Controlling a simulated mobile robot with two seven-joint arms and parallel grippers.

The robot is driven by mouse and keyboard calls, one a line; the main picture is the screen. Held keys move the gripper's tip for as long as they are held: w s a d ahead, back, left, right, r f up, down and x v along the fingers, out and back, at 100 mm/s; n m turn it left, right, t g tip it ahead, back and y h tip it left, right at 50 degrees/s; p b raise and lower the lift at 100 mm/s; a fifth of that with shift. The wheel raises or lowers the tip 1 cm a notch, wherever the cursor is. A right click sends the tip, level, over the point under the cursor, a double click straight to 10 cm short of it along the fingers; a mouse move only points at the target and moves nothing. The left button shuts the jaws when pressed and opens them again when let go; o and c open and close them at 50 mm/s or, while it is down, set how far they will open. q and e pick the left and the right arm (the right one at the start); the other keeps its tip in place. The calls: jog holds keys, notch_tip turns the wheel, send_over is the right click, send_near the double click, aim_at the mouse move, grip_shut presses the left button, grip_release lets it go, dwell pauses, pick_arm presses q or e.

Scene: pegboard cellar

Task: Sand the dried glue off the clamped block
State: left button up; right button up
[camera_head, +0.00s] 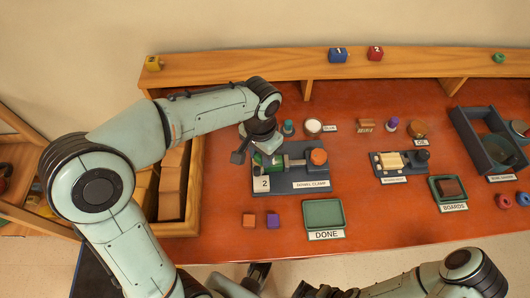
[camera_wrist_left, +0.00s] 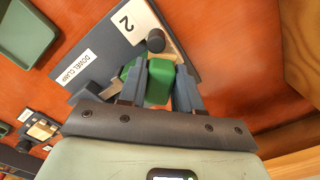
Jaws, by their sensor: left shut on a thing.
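The dowel clamp (camera_head: 320,172) is a dark grey plate on the red bench, with a "DOWEL CLAMP" label and a plate marked "2" (camera_head: 262,184). My left gripper (camera_head: 258,156) is down over the clamp's left half. In the left wrist view, the left gripper (camera_wrist_left: 160,68) is shut on a green block (camera_wrist_left: 158,86) between its two grey fingers. Pale wood (camera_wrist_left: 158,28) shows beside the "2" plate. The fingers and green block hide much of what is under them, and I cannot make out dried glue.
A green DONE tray (camera_head: 323,228) lies in front of the clamp, with orange (camera_head: 249,220) and purple (camera_head: 273,221) cubes to its left. A wooden bin of blocks (camera_head: 172,225) is at left. A GLUE jar (camera_head: 313,126) stands behind the clamp. Another labelled fixture (camera_head: 399,163) is at right.

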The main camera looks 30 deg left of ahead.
pick_arm(q)
jog(key=shift+s+a+f, duration=0.15)
jog(key=shift+s+a, duration=0.05)
jog(key=shift+s, duration=0.05)
